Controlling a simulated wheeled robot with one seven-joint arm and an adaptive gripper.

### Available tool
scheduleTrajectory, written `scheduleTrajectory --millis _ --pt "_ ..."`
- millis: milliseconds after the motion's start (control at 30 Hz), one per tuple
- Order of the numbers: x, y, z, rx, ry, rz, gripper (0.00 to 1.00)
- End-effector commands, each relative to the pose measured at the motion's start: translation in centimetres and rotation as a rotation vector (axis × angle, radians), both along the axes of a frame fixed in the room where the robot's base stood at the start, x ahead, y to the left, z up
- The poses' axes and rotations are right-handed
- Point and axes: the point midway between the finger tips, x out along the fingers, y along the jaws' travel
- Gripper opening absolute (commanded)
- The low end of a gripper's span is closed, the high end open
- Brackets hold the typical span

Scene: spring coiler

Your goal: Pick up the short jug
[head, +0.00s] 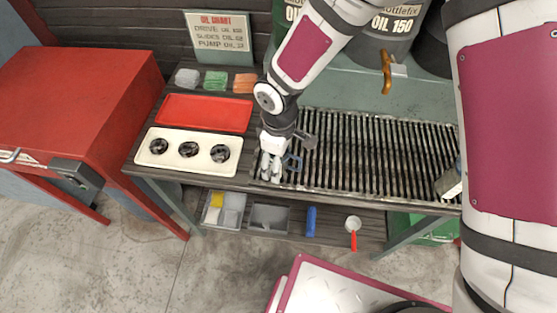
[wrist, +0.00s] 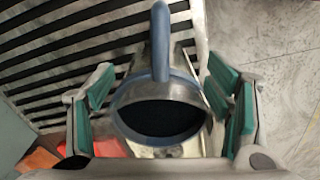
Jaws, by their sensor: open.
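A grey metal jug with a blue rim and blue handle (wrist: 163,92) fills the middle of the wrist view, its dark mouth facing the camera. My gripper (wrist: 170,100) is open, with one green-padded finger on each side of the jug. A gap shows at the left pad; whether the right pad touches cannot be told.
The slatted grate (head: 372,150) spans the bench to the right, with another container (head: 449,182) at its right end. A red tray (head: 205,112) and a cream tray (head: 190,165) with three black round parts lie left. A low shelf holds small items.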

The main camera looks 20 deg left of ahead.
Motion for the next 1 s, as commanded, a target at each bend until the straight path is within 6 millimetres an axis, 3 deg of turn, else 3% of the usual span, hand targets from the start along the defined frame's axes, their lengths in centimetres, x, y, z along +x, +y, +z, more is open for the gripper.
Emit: scheduleTrajectory --millis 100,133,333,767,1000 --pt "0.0 0.0 0.0 0.000 0.000 0.000 0.72" --pt "0.0 0.0 0.0 0.000 0.000 0.000 0.68" --pt "0.0 0.0 0.0 0.001 0.000 0.000 0.25" --pt "0.0 0.0 0.2 0.001 0.000 0.000 0.24" --pt "0.1 0.0 1.7 0.002 -0.002 0.000 0.24"
